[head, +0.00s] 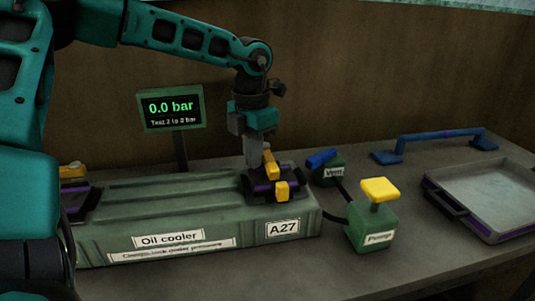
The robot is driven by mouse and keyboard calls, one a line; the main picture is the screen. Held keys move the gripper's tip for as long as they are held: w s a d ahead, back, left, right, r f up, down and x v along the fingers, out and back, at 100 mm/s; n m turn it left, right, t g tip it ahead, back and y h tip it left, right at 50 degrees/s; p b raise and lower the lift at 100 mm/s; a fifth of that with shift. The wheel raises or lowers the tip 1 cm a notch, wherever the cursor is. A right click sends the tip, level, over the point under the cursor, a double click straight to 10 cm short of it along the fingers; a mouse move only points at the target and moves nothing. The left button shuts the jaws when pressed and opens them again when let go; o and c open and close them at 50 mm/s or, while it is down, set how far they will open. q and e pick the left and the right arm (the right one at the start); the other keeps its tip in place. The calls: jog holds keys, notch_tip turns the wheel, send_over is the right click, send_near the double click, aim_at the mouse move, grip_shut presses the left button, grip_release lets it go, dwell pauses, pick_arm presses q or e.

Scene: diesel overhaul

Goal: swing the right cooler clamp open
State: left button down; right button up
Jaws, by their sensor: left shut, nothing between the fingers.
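The green oil cooler (180,215) lies on the workbench, with a clamp near each end. The right cooler clamp (262,194) is dark with purple edges and has yellow parts (271,166) on it, one of them standing up. My left gripper (253,158) points down just above and behind this clamp. It is shut with nothing between its fingers; its tips are close to the yellow part, and I cannot tell whether they touch. The left clamp (75,200) is partly hidden behind my left arm. My right gripper is not in view.
A display (170,108) reading 0.0 bar stands behind the cooler. Right of the cooler are the blue-handled Vent (328,172) and the yellow-topped Pump (371,228). Farther right are a blue handle bar (440,137) and a shallow tray (484,193).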

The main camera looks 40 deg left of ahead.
pick_arm(q)
jog(key=shift+w+d, duration=0.1)
jog(key=shift+w, duration=0.05)
jog(key=shift+w+d, duration=0.3)
jog(key=shift+w+d+b, duration=0.3)
jog(key=shift+d+b, duration=0.25)
jog(key=shift+w, duration=0.1)
